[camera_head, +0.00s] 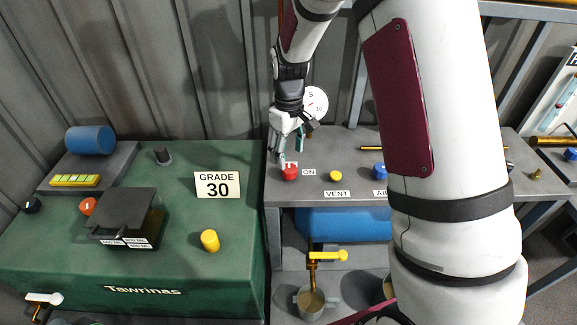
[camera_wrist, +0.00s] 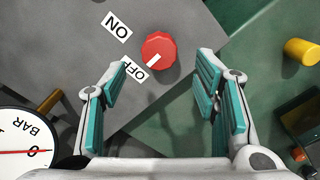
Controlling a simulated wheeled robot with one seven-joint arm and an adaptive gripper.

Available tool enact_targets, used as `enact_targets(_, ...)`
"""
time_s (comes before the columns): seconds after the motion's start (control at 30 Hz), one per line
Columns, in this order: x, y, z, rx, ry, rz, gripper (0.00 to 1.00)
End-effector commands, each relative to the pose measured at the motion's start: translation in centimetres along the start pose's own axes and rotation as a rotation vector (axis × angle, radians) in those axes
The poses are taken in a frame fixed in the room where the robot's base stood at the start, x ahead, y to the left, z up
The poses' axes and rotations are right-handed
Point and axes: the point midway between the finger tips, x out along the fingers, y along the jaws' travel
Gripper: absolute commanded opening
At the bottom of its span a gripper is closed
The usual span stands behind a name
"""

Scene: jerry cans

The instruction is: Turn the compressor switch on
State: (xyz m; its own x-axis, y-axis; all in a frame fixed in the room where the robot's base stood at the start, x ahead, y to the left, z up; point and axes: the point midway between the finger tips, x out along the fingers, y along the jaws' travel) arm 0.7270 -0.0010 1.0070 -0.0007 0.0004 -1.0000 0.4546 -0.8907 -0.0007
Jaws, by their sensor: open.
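The compressor switch (camera_head: 289,173) is a round red knob on the front left of the grey bench. It also shows in the wrist view (camera_wrist: 160,46), with a white pointer mark directed toward the OFF label (camera_wrist: 136,70). The ON label (camera_wrist: 117,27) lies to the upper left of the knob there, and right of it in the head view. My gripper (camera_head: 287,150) is open and empty above and behind the knob. In the wrist view, the knob shows ahead of the gap between the teal-padded fingers (camera_wrist: 161,80), apart from both.
A pressure gauge (camera_head: 314,102) stands close behind my gripper. A yellow knob (camera_head: 336,175) and a blue knob (camera_head: 380,170) are right of the switch. The green Tawrinas machine (camera_head: 170,230) stands left, with a yellow knob (camera_head: 210,240). My arm hides part of the bench.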

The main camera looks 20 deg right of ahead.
Motion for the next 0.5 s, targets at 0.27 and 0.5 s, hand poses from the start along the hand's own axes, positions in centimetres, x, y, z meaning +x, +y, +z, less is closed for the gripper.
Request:
enact_targets(0.27,4.6,0.0,0.1,0.000,-0.002,0.000,0.55)
enact_targets(0.5,6.0,0.0,0.0,0.000,0.000,0.000,0.55)
